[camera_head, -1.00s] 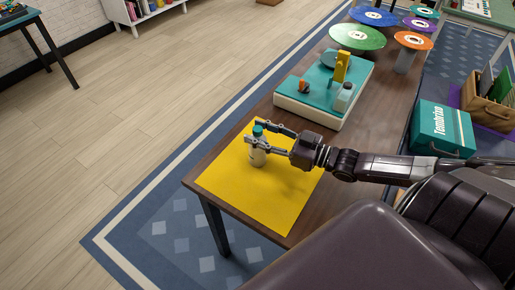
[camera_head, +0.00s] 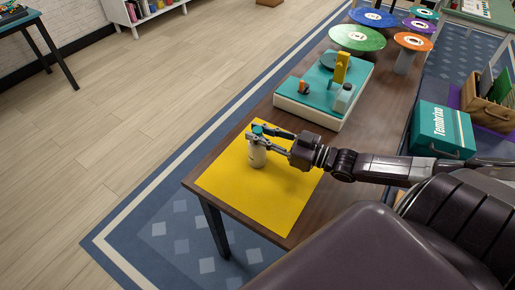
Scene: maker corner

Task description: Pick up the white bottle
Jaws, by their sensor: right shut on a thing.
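My right gripper (camera_head: 257,135) reaches in from the right and is shut on the bottle's upper part, just below the cap. The fingers hide part of the bottle's neck. My left gripper is not in view.
On the brown table (camera_head: 375,135), behind the mat, sits a teal-topped cream tray (camera_head: 318,88) with several small items. Round coloured discs (camera_head: 358,38) are at the table's far end. A teal case (camera_head: 440,130) and a wooden crate (camera_head: 487,102) are to the right.

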